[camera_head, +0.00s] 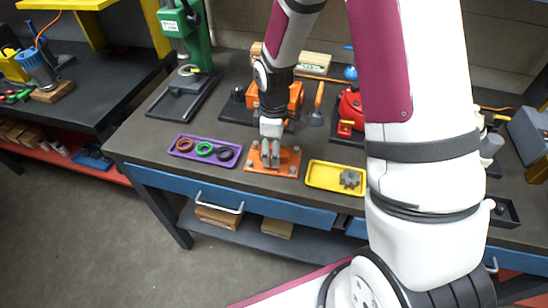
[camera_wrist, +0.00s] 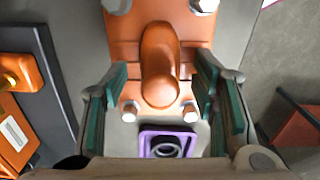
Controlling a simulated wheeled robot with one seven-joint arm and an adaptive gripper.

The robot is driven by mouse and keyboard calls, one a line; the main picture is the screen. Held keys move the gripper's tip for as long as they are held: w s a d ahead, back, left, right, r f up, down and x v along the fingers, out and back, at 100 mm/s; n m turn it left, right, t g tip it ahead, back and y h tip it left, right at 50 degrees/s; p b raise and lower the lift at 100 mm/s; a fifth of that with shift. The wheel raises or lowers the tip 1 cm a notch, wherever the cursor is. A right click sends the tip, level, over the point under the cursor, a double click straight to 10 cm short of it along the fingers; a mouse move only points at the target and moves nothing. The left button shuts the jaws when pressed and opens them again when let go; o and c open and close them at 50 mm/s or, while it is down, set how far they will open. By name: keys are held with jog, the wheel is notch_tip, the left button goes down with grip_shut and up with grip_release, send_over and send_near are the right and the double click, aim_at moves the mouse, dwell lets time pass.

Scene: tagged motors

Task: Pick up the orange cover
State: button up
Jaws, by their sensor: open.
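The orange cover (camera_head: 289,162) is a flat plate with silver bolts at its corners, on the workbench between a purple tray and a yellow tray. In the wrist view the cover (camera_wrist: 123,48) shows its rounded orange handle (camera_wrist: 160,70) standing up in the middle. My gripper (camera_head: 271,157) points down over the cover. In the wrist view my gripper (camera_wrist: 162,85) is open, with one green-padded finger on each side of the handle. Gaps show between the handle and both fingers. My gripper hides part of the cover in the head view.
The purple tray (camera_head: 212,142) holds several rings, just left of the cover. The yellow tray (camera_head: 318,176) with a grey gear (camera_head: 350,179) lies to the right. An orange motor (camera_head: 296,97) stands behind, near a green press (camera_head: 197,45). The bench's front edge is close.

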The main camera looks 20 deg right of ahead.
grip_shut()
jog(key=shift+w+r, duration=0.1)
dwell(0.4)
